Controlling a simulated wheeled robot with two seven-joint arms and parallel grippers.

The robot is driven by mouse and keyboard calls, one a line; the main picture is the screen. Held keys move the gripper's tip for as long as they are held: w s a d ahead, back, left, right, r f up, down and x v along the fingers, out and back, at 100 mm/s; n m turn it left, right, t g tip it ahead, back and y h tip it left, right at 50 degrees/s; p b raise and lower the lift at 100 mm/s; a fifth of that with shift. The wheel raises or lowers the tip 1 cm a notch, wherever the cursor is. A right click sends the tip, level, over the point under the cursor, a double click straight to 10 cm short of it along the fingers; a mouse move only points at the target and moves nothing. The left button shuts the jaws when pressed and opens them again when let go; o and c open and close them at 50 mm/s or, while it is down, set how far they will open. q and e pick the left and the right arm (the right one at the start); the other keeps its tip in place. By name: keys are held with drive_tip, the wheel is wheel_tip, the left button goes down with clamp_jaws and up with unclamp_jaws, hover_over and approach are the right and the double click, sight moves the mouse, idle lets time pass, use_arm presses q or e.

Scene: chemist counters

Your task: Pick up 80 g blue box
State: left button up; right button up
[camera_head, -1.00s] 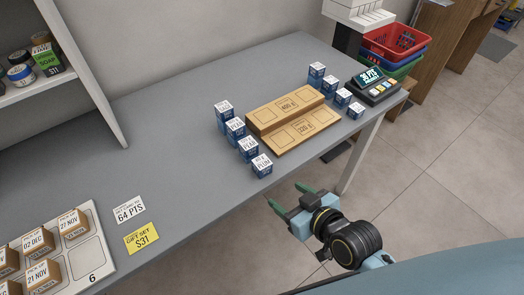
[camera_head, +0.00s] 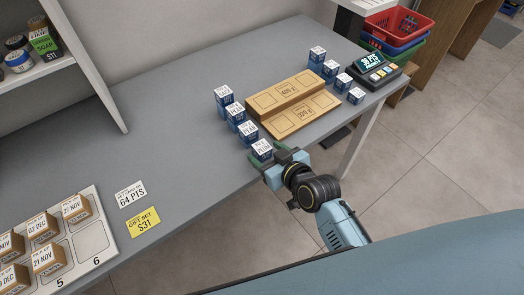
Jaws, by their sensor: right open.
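Small blue boxes with white label tops stand in a slanting row left of the wooden stepped stand: a far one (camera_head: 224,95), two middle ones (camera_head: 235,113) (camera_head: 248,133) and the nearest (camera_head: 262,149), whose label seems to end in "PLUM". I cannot read which box is marked 80 g. My right gripper (camera_head: 269,158) is open at the near side of the nearest box, with its green fingertips close around the box's lower part. Whether they touch it I cannot tell. The gripper hides part of that box. My left gripper is not in view.
The wooden stand (camera_head: 305,108) is just right of the row. More blue boxes (camera_head: 330,69) and a display device (camera_head: 377,73) stand beyond it. A tray (camera_head: 88,240) with boxes and two cards lie at left. The middle of the grey counter (camera_head: 180,140) is clear.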

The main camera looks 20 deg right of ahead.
sight(267, 152)
drive_tip(key=x, duration=0.3)
drive_tip(key=shift+w+f, duration=0.15)
drive_tip(key=shift+w, duration=0.1)
drive_tip(key=shift+d, duration=0.1)
drive_tip(key=shift+c, duration=0.2)
drive_tip(key=c, duration=1.1)
